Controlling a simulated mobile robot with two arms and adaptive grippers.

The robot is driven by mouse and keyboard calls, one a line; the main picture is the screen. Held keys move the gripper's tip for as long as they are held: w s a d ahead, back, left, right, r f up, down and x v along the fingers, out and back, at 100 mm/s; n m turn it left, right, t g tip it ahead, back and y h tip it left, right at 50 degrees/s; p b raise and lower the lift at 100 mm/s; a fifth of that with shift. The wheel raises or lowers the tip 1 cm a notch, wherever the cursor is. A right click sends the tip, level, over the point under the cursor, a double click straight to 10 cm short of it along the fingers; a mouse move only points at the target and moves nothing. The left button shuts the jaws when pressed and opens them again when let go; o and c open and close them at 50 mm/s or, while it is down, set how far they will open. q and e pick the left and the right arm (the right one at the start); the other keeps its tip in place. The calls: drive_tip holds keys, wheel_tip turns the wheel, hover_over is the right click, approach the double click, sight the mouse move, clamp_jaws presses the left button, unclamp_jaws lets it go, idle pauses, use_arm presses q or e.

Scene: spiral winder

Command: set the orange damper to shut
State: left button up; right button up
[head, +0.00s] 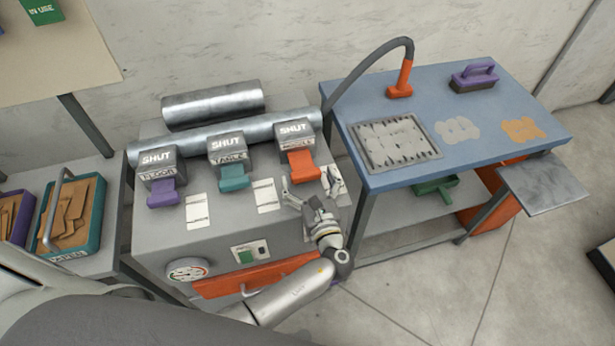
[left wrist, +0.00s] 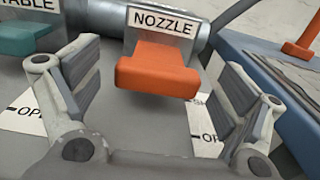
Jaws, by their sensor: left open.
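The orange damper (head: 303,166) is a tab sticking out of the front of a grey housing (head: 294,134) marked SHUT on top and NOZZLE on its front. It also shows in the middle of the left wrist view (left wrist: 158,72). My left gripper (head: 310,184) is open just in front of the orange tab, with one finger towards each side and nothing held. White plates, partly reading OPEN in the left wrist view, lie on the surface in front of it. My right gripper is not in view.
A teal damper (head: 235,178) and a purple damper (head: 163,193) sit to the left on the same grey machine (head: 225,225). A metal pipe (head: 205,133) runs behind. A blue table (head: 470,120) stands close on the right.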

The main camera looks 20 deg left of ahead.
use_arm(q)
drive_tip(key=v, duration=1.1)
drive_tip(key=shift+s, duration=0.15)
